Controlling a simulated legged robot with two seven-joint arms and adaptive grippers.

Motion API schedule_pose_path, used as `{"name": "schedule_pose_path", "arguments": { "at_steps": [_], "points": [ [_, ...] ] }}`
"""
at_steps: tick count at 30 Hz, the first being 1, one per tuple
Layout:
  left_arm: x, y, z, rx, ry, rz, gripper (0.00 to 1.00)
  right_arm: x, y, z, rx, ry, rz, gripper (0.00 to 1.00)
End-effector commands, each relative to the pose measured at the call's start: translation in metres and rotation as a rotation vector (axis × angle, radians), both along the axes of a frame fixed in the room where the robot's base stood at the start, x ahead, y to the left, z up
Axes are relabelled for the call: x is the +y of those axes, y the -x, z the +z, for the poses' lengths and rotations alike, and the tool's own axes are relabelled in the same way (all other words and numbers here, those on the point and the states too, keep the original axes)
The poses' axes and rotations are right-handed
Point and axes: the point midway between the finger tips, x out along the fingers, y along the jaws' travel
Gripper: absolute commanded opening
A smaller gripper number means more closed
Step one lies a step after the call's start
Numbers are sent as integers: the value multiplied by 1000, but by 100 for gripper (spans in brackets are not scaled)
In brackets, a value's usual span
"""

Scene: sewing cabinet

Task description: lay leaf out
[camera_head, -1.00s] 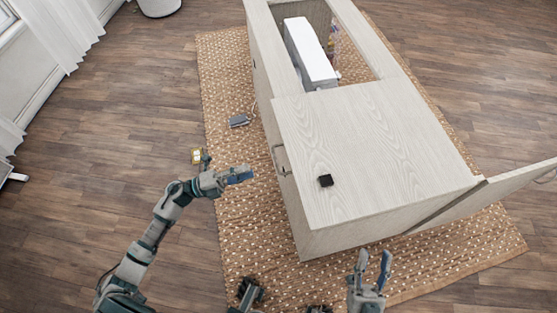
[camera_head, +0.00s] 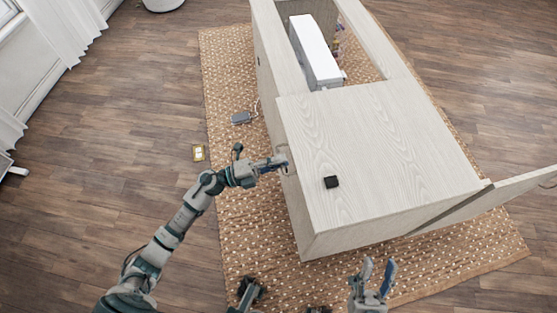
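The pale wood sewing cabinet (camera_head: 310,243) stands on a rug. A broad flat panel (camera_head: 390,140) covers the near part of its top, and a small black block (camera_head: 331,182) lies on it. Another panel (camera_head: 490,203) sticks out from the cabinet's near right corner. I cannot tell which panel is the leaf. My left gripper (camera_head: 281,161) is at the cabinet's left side, where it covers the side handle. I cannot tell whether it touches or grips the handle. My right gripper (camera_head: 376,274) is open and empty in front of the cabinet's near face, with its fingers apart.
A white sewing machine (camera_head: 314,50) sits in the opening at the far part of the cabinet top. A grey pedal (camera_head: 241,118) lies on the rug (camera_head: 228,75) left of the cabinet.

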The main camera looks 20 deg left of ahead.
Motion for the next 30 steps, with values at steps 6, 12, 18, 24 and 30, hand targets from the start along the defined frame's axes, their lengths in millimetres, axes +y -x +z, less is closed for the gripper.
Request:
{"name": "schedule_pose_path", "arguments": {
  "at_steps": [6, 12, 18, 24, 30],
  "points": [
    [-4, 1, 0, 0, -3, -3, 0, 0, 0, 0, 0, 0, 0, 40],
    [-6, 1, 2, 0, -5, -8, 0, 0, -1, 1, 6, 2, 0, 40],
    [-8, 2, 13, 2, -16, -10, 0, -1, -15, -11, 149, 46, 3, 40],
    [-9, 2, 33, 11, -37, -11, 0, 2, -39, -39, 430, 140, 7, 40],
    [-11, 1, 55, 29, -67, -11, 0, -4, -45, -92, 827, 259, 7, 40]
  ]
}}
